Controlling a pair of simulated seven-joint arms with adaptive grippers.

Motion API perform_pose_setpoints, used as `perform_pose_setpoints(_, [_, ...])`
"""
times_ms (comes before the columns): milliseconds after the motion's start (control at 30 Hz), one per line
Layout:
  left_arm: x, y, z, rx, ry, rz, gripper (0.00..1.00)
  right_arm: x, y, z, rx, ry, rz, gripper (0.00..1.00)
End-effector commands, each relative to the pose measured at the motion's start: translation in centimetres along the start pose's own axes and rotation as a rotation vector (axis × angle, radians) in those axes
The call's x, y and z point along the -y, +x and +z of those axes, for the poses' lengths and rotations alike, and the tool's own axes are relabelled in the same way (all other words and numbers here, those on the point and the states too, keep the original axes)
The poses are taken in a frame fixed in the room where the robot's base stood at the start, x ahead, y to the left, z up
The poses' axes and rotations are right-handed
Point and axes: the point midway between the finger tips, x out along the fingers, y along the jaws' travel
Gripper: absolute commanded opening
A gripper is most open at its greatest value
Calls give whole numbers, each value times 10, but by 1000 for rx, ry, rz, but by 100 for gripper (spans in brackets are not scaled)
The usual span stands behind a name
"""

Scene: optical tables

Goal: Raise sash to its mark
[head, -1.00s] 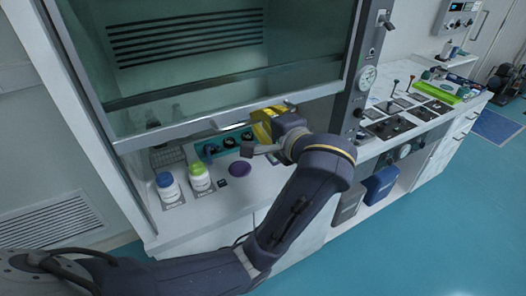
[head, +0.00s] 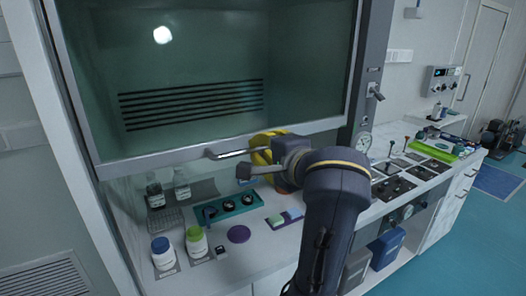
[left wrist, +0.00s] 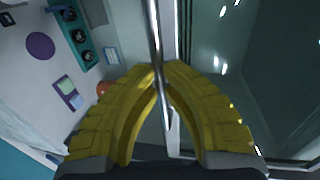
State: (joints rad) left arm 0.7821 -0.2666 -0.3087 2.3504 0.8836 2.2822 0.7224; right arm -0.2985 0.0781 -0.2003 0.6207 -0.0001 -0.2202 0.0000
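The sash (head: 210,60) is a large glass pane with a grey bottom rail (head: 130,166) on the fume hood. It stands partly raised, with an open gap above the worktop. A bar handle (head: 232,154) runs along its rail. My left gripper (head: 262,150) has yellow fingers at the handle's right part. In the left wrist view the fingers (left wrist: 162,72) close in from both sides on the handle bar (left wrist: 155,35), with their tips against it. I cannot make out a height mark on the frame. My right gripper is not in view.
Below the sash are a blue-capped bottle (head: 162,254), a green-capped bottle (head: 196,243), a teal holder (head: 229,207), a purple disc (head: 239,234) and a small tray (head: 284,219). The hood's right post (head: 371,70) stands close to my arm.

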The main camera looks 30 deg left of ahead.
Motion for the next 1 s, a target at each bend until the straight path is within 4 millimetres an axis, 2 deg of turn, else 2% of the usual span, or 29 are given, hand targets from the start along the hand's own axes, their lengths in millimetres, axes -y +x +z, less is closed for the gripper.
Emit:
perform_pose_setpoints(33, [0, 1, 0, 1, 1, 0, 0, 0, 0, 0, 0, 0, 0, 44])
perform_pose_setpoints(100, [0, 1, 0, 1, 1, 0, 13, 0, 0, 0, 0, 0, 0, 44])
perform_pose_setpoints(200, [0, 1, 0, 0, 0, 0, 22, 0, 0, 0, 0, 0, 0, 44])
perform_pose_setpoints(567, [6, -1, -1, -1, -2, -1, 22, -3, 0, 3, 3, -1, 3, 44])
perform_pose_setpoints(1000, [66, -14, 0, -1, -2, -2, 22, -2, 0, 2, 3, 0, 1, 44])
